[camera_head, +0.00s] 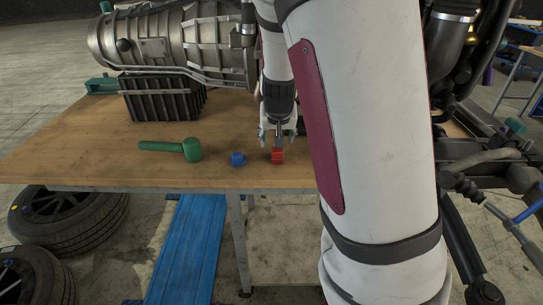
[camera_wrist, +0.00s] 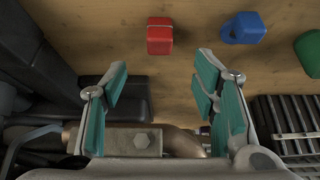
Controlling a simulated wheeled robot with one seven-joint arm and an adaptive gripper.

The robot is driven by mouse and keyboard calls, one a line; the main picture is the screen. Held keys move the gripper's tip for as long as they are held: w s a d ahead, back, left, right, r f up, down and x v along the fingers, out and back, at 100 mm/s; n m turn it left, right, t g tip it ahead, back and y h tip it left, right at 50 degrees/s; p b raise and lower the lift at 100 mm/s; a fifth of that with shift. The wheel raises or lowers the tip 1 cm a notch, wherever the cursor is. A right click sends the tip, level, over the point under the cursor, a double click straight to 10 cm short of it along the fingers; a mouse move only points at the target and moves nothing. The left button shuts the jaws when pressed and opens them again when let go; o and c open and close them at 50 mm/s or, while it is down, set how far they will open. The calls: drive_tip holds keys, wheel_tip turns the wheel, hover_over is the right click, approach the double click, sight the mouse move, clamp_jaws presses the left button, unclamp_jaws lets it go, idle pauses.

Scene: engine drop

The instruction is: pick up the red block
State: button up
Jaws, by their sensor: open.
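The red block (camera_head: 277,156) lies on the wooden table near its front edge. In the wrist view the red block (camera_wrist: 159,36) is at the top middle, beyond the fingertips and roughly in line with the gap between them. My gripper (camera_head: 277,135) is above the table, just behind and over the block in the head view. In the wrist view my gripper (camera_wrist: 160,75) has its teal-padded fingers spread wide, with nothing between them. Whether the fingers are at the block's height is hard to tell.
A blue block (camera_head: 237,159) lies just left of the red one. A green hammer (camera_head: 175,149) lies farther left. A large metal engine part (camera_head: 175,45) rests on a black crate (camera_head: 160,102) behind. The wooden table (camera_head: 80,160) is bare at front left.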

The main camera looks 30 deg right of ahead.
sight(277, 150)
drive_tip(key=b+x, duration=0.3)
drive_tip(key=x, duration=0.7)
clamp_jaws()
